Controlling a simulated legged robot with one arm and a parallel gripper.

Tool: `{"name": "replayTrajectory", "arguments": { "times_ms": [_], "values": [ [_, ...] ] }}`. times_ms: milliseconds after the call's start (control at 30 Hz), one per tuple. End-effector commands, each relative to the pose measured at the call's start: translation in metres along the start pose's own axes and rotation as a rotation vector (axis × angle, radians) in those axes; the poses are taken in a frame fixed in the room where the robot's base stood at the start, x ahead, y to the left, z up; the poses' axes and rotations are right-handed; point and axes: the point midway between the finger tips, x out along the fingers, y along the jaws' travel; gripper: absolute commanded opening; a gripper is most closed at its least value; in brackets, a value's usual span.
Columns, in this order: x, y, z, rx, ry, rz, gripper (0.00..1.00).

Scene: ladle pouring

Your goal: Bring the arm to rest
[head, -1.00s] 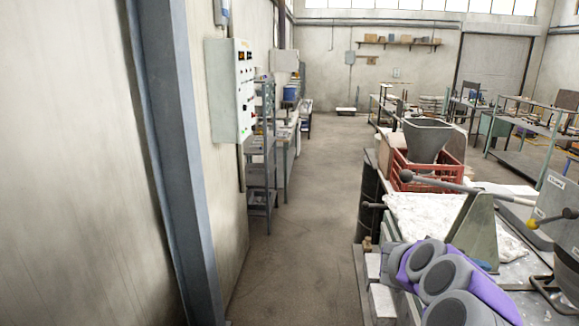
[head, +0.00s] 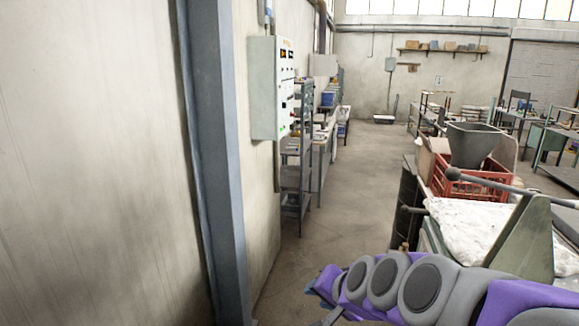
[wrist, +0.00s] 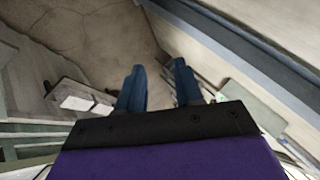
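My gripper (wrist: 158,72) shows in the wrist view as two blue fingers standing apart. Nothing is between them; the floor and the foot of a wall show beyond. In the head view my purple and grey arm (head: 420,285) reaches across the bottom right, its far end toward the picture's middle. The fingers are not clear in that view. No ladle is in my gripper.
A workbench with a white sheet (head: 460,228), a red crate (head: 475,183) and a grey hopper (head: 472,143) stands right. A blue-grey post (head: 215,170) and wall-mounted control box (head: 271,88) are left. The floor aisle (head: 345,195) between is clear.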

Motion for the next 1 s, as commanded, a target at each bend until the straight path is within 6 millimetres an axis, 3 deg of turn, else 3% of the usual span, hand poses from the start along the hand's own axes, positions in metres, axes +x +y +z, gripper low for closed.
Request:
{"name": "replayTrajectory", "arguments": {
  "times_ms": [33, 200, 400, 500, 600, 1000],
  "values": [
    [-0.006, 0.015, 0.03, -0.069, -0.069, 0.046, 0.35],
    [-0.041, 0.082, 0.121, -0.273, -0.329, 0.234, 0.35],
    [-0.098, 0.161, 0.193, -0.405, -0.584, 0.447, 0.35],
    [-0.121, 0.188, 0.213, -0.431, -0.671, 0.523, 0.35],
    [-0.137, 0.202, 0.225, -0.44, -0.724, 0.567, 0.35],
    [-0.143, 0.208, 0.229, -0.445, -0.746, 0.585, 0.35]
  ]
}}
